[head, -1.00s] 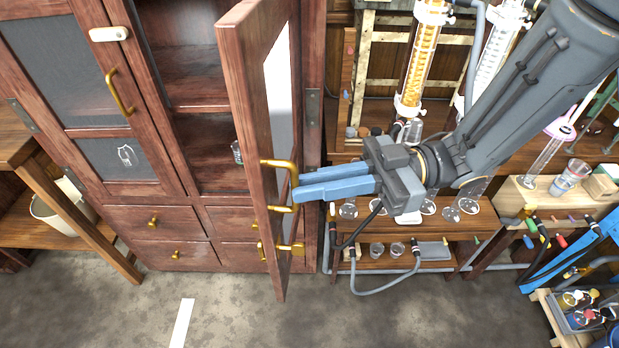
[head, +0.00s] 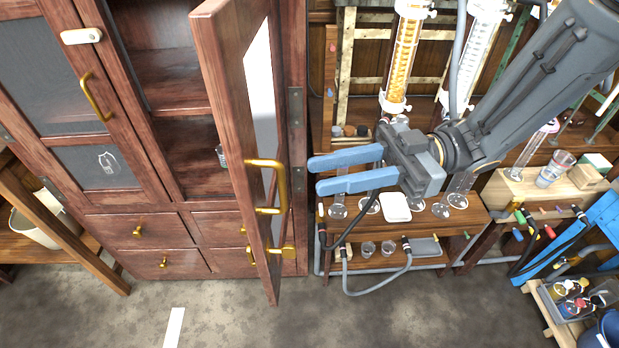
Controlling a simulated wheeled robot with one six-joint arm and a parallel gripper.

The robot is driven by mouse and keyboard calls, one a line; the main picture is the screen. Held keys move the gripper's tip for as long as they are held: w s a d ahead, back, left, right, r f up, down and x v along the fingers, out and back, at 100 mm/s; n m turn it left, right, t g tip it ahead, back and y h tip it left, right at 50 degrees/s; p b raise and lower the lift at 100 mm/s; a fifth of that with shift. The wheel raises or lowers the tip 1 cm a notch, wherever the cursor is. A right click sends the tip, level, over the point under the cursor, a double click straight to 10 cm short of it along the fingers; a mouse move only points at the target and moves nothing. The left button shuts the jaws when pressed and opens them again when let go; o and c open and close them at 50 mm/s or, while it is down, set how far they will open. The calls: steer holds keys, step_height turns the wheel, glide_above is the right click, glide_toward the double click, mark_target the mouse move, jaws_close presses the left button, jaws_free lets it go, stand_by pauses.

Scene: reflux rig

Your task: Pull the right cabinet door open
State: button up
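The right cabinet door (head: 238,110) stands swung wide open, seen nearly edge-on, with dark red wood and a glass pane. Its brass handle (head: 281,188) is on the side facing my gripper. My gripper (head: 314,174) has two blue fingers, parted with a gap between them and nothing held. The fingertips are to the right of the handle, apart from it in the picture. The cabinet (head: 187,120) shows open shelves behind the door, with a small glass item (head: 221,156) partly hidden by the door.
The left cabinet door (head: 50,75) is shut, with a brass handle and a white latch (head: 81,36). Drawers (head: 140,230) lie below. A wooden bench (head: 455,228) with glassware and hoses stands behind and below my gripper.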

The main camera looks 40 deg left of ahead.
steer(key=v, duration=0.2)
steer(key=shift+w+d, duration=0.1)
steer(key=shift+w, duration=0.15)
